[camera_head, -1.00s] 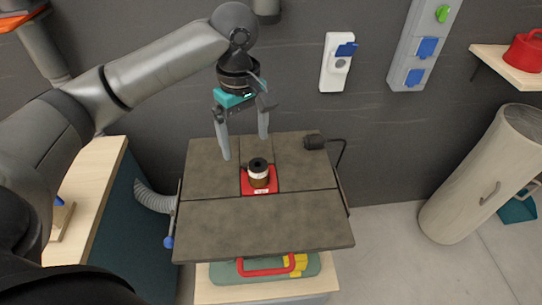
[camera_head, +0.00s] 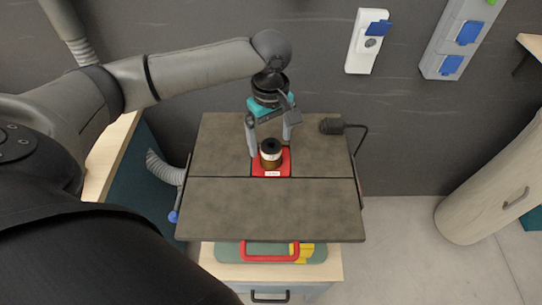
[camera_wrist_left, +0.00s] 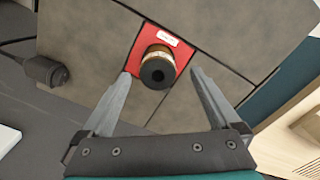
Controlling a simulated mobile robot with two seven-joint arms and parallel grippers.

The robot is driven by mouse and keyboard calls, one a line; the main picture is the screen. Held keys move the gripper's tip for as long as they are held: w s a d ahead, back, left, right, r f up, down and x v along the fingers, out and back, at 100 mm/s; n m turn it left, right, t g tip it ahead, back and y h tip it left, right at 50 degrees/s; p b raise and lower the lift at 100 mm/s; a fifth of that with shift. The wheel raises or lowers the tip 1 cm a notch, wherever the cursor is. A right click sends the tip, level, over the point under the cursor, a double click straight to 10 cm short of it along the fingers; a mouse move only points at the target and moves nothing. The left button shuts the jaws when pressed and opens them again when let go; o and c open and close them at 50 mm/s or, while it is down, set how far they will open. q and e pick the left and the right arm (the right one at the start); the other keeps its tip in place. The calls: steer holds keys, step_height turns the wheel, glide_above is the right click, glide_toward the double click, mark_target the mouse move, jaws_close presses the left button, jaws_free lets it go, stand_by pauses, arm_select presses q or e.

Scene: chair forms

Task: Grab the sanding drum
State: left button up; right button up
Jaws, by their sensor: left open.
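The sanding drum (camera_head: 271,155) is a small upright cylinder with a black top and a brown and white side. It stands on a red plate (camera_head: 271,170) in the middle of a grey-brown machine table. My left gripper (camera_head: 269,152) is open and empty, just behind and above the drum in the head view. In the left wrist view the drum (camera_wrist_left: 157,68) shows between and beyond the two open fingertips (camera_wrist_left: 160,75), with no contact visible. My right gripper is not in view.
The machine table (camera_head: 270,210) is otherwise bare. A green case with a red handle (camera_head: 270,257) lies below. A wall socket (camera_head: 366,42) is behind.

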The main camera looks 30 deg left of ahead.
mark_target(271, 146)
arm_select(q)
step_height(271, 146, down, 5)
steer(key=shift+w+r+b, duration=0.1)
steer(key=shift+w+b, duration=0.05)
steer(key=shift+b, duration=0.25)
jaws_close()
stand_by(0.6)
